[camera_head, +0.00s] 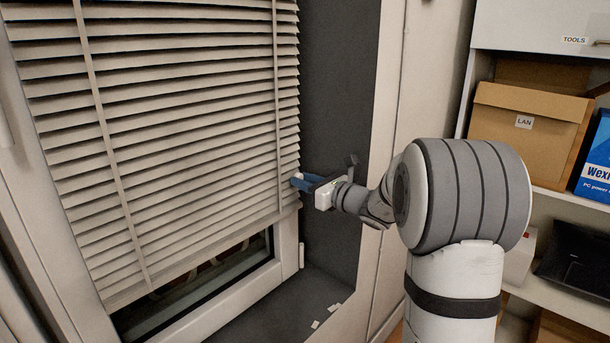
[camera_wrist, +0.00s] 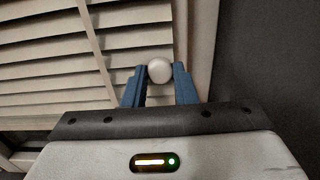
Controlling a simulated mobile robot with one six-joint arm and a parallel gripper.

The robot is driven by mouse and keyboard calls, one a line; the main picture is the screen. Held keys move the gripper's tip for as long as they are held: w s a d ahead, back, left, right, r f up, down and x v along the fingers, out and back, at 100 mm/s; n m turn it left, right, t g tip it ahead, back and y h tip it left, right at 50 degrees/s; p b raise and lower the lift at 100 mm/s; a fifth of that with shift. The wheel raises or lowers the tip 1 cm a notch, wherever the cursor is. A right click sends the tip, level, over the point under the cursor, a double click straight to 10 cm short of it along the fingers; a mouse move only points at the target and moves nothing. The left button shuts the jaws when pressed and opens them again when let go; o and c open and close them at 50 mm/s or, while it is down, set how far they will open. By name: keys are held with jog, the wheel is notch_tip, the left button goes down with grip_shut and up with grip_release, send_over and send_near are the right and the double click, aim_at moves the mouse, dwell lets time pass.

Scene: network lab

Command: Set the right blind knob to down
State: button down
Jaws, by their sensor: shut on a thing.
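The right blind knob (camera_wrist: 159,70) is a small pale round knob at the right edge of the blind. In the wrist view it sits between the two blue fingertips of my gripper (camera_wrist: 160,74), which is shut on it. In the head view my gripper (camera_head: 299,180) reaches the right edge of the blind (camera_head: 175,120), and the knob shows only as a small pale spot at the fingers. The blind has grey-white slats and hangs over most of the window, with a gap of dark glass below it.
The window frame (camera_head: 287,262) and a dark sill (camera_head: 300,298) with small pale scraps lie below. A dark wall recess is right of the blind. At the right, shelves hold a cardboard LAN box (camera_head: 526,128) and a blue box (camera_head: 598,158).

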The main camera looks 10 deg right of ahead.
notch_tip(320, 180, down, 7)
jog(key=b, duration=0.3)
jog(key=shift+r, duration=0.1)
jog(key=shift+s, duration=0.1)
jog(key=c, duration=1.3)
grip_release()
jog(key=shift+o, duration=0.7)
jog(key=shift+r, duration=0.1)
send_near(289, 197)
jog(key=v, duration=0.3)
jog(key=shift+s+d, duration=0.25)
jog(key=shift+s, duration=0.05)
